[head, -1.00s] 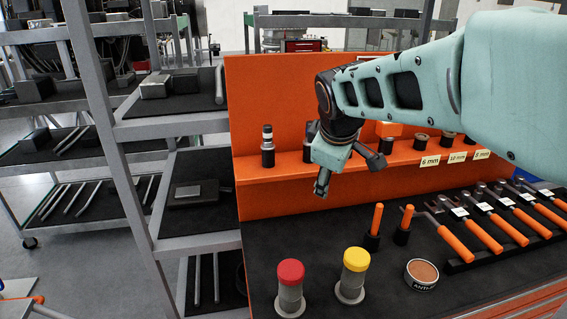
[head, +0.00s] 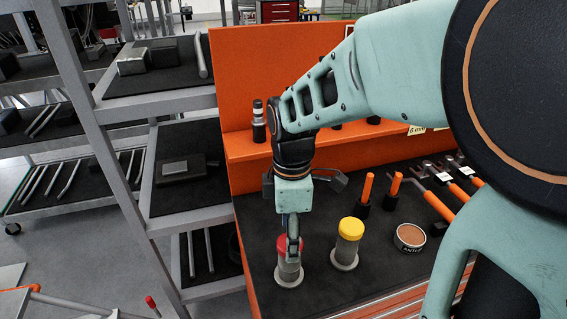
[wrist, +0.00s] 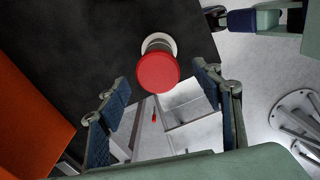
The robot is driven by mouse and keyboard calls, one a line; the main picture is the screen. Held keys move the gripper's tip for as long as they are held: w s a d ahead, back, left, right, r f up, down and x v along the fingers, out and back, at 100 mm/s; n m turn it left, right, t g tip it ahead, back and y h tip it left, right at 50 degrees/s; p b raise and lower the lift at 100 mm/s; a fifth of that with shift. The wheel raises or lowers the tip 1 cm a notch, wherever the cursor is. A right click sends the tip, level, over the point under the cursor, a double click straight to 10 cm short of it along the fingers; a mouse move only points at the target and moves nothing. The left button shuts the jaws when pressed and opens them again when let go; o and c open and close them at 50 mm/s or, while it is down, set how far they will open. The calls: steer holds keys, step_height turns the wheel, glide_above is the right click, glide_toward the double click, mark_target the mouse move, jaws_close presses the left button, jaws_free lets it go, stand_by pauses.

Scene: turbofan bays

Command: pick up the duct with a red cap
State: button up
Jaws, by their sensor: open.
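The duct with a red cap (head: 288,272) stands upright on the black worktop in the head view, a grey cylinder on a wider round base. My gripper (head: 293,243) points down over it and hides part of its cap. In the wrist view the round red cap (wrist: 158,73) lies just ahead of the gap between my fingertips (wrist: 164,84). The fingers are apart, one on each side, and hold nothing. Whether a finger touches the cap cannot be told.
A similar duct with a yellow cap (head: 345,253) stands close to the right. A round tin (head: 410,237) and orange-handled tools (head: 367,187) lie further right. An orange back panel (head: 240,75) with a shelf rises behind. A grey shelf rack (head: 118,150) stands left.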

steer(key=f, duration=0.4)
steer(key=shift+w+f, duration=0.2)
steer(key=shift+f, duration=0.1)
steer(key=c, duration=1.4)
steer(key=shift+r+p, duration=0.1)
steer(key=shift+p, duration=0.2)
